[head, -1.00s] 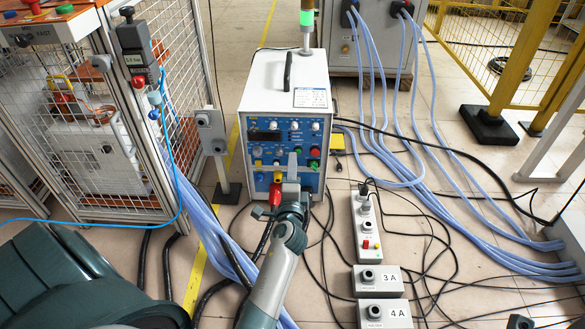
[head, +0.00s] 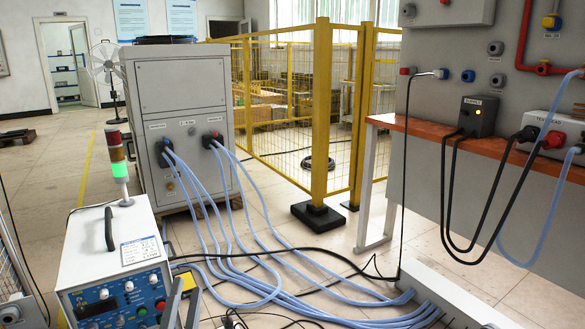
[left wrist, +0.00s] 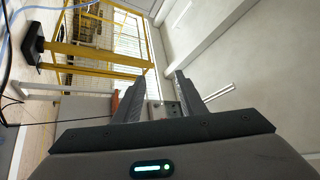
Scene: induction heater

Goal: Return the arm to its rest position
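My left gripper (head: 183,298) shows only as grey finger parts at the bottom edge of the head view, in front of the right side of the white heater unit (head: 112,252). In the left wrist view the two dark fingers of this gripper (left wrist: 158,84) stand wide apart with nothing between them. The heater unit has a blue front panel with knobs and buttons, partly cut off by the frame. A signal tower (head: 118,165) on it glows green. The rest of my left arm is out of the head view. My right gripper is in neither view.
A grey cabinet (head: 185,90) with light-blue hoses stands behind the heater. Yellow fencing (head: 321,120) is at the centre. At the right is an orange-topped bench (head: 430,130) with a black supply box (head: 478,115) and cables. Hoses and cables cover the floor between them.

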